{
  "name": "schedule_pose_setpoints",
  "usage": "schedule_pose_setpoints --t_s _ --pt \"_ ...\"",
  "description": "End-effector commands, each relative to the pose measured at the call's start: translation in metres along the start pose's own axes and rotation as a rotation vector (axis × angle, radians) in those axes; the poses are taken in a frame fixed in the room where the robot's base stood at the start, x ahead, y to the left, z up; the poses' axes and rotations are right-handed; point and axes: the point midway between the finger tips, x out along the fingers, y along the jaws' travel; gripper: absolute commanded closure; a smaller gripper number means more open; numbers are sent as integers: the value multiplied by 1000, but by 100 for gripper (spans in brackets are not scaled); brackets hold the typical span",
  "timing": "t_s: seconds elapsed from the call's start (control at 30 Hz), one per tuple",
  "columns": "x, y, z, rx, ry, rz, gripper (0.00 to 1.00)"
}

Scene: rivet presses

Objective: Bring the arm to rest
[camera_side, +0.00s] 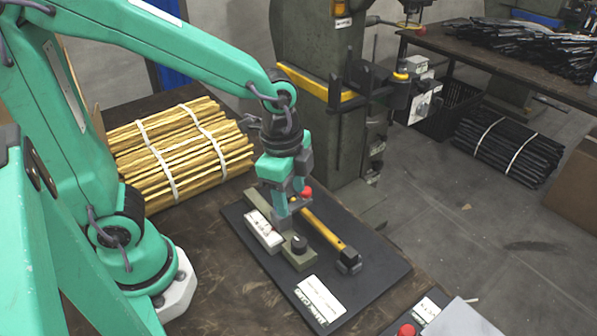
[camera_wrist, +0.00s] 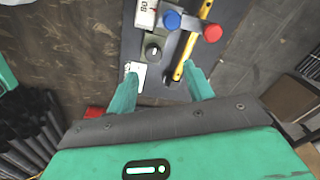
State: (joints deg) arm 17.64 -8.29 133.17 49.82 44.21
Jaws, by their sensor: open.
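My gripper (camera_side: 282,200) hangs from the arm over the black mat on the bench, pointing down. In the wrist view its two green fingers (camera_wrist: 160,75) are spread apart with nothing held between them. An olive block with a dark knob (camera_side: 299,244) lies on the mat below; it shows just beyond the fingers in the wrist view (camera_wrist: 154,47). Beside it are a white labelled box (camera_side: 264,232) and a yellow-handled tool (camera_side: 322,231). The wrist view also shows a blue knob (camera_wrist: 172,19) and a red knob (camera_wrist: 212,32) on a grey bar. The side view cannot settle the gripper's exact height.
The black mat (camera_side: 385,272) carries a white label card (camera_side: 320,299) at its near end. A bundle of yellow rods (camera_side: 180,150) lies on the bench to the left. A green press column (camera_side: 320,110) stands behind. A red button (camera_side: 406,331) is at the bottom edge.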

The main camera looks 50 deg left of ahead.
Motion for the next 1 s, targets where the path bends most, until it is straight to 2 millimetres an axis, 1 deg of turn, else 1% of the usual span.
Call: schedule_pose_setpoints --t_s 0.03,0.2,0.4,0.6,0.8,1.0 --pt "-9 -3 6 -61 19 -21 48" --pt "-34 -7 27 -291 82 -81 48" --pt "-60 -8 53 -561 164 -145 48" --pt "-81 -5 78 -819 255 -201 48" --pt "-93 0 94 -998 325 -234 48" --pt "-96 1 99 -1059 349 -242 48"
